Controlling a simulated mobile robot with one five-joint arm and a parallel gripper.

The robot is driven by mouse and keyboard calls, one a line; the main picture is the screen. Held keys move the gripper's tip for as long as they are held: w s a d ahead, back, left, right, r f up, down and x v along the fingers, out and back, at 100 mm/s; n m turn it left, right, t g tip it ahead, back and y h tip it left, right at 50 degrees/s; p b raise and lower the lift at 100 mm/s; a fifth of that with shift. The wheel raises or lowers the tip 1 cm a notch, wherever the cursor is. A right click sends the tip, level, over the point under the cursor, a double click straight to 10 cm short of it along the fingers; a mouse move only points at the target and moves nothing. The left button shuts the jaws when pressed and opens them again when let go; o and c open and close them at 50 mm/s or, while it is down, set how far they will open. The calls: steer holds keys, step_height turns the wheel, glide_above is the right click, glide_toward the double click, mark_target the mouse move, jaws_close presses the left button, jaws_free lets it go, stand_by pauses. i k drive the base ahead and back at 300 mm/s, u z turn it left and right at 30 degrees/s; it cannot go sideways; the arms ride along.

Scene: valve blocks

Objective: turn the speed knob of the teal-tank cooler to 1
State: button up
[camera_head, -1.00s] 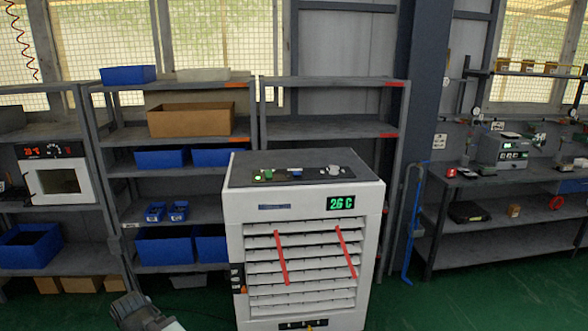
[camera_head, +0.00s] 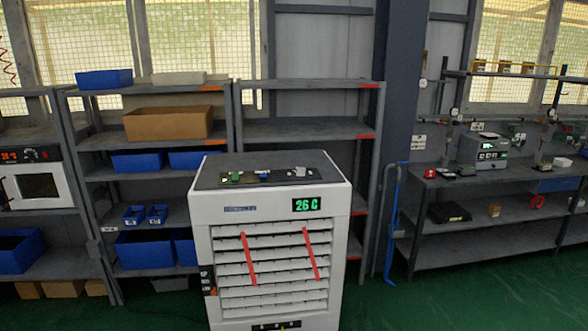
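A white cooler (camera_head: 205,240) with a dark grey top panel stands upright in the middle of the view. Its green display (camera_head: 307,205) reads 26 C, and two red strips hang across its front louvres. On the top panel are a green control (camera_head: 235,177), a small blue and white part (camera_head: 263,175) and a pale knob (camera_head: 300,172). The knob's marks are too small to read. No teal tank shows on this cooler, and its lower end is cut off by the picture edge. My gripper is out of view.
Shelves with blue bins (camera_head: 150,250) and a cardboard box (camera_head: 168,123) stand behind and left. A white oven-like unit (camera_head: 38,185) is at the far left. A workbench (camera_head: 490,225) with instruments is at the right. Green floor (camera_head: 430,300) is clear at front right.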

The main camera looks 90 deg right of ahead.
mark_target(300, 172)
steer(key=z, duration=0.1)
steer(key=k, duration=0.6)
steer(key=z, duration=0.85)
steer(key=i, duration=0.5)
